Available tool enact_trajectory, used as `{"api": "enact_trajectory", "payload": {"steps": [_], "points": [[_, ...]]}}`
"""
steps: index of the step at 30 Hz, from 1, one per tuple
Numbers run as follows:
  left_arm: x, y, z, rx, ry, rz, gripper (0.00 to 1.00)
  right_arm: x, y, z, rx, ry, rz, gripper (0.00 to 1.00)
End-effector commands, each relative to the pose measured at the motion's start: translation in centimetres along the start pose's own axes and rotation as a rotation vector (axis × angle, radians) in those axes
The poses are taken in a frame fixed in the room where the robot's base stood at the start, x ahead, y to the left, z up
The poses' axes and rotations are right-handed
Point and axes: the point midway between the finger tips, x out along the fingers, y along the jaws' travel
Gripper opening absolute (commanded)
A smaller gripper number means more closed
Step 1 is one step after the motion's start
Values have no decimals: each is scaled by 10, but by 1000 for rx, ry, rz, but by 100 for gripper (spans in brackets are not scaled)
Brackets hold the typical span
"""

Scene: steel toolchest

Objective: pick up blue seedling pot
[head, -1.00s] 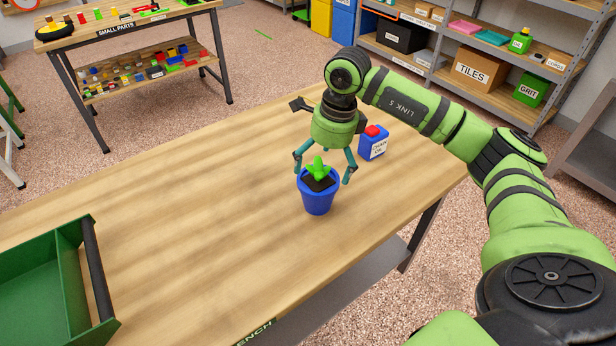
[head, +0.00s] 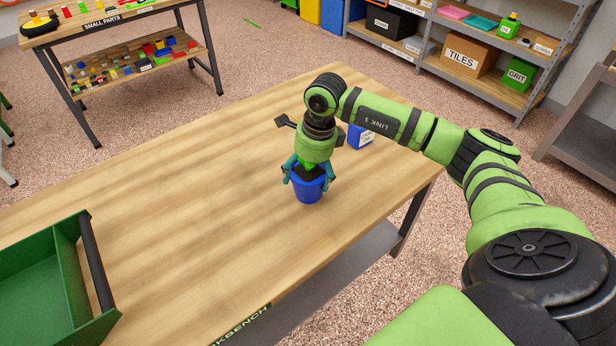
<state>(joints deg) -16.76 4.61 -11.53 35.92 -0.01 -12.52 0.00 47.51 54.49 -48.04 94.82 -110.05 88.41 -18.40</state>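The blue seedling pot (head: 309,191) stands upright on the wooden workbench (head: 190,220), right of its middle. It holds dark soil and a green seedling (head: 308,169), mostly hidden under the gripper. My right gripper (head: 308,182) points down over the pot. Its teal fingers are spread, one on each side of the rim; whether they touch it is unclear. The pot rests on the bench. My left gripper is out of view.
A blue container with a white label (head: 361,137) stands just behind the gripper, partly hidden by my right arm. A green tray with a dark handle (head: 70,245) sits at the bench's left. The bench between tray and pot is clear.

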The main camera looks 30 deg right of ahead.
Motion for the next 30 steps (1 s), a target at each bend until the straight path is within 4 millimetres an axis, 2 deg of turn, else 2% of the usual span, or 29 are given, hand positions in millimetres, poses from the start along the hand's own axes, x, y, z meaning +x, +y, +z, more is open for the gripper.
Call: {"api": "enact_trajectory", "payload": {"steps": [10, 14, 17, 24, 30], "points": [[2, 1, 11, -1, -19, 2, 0, -4, 0, 0, 1, 2, 0, 42], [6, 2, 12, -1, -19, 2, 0, -18, -1, 3, 1, -1, -2, 42], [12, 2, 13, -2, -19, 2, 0, -37, -1, 6, -1, -4, -5, 42], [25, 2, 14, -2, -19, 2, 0, -75, 34, -32, -1, 5, -5, 42], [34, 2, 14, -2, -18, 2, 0, -103, 60, -57, 1, 3, -4, 42]]}}
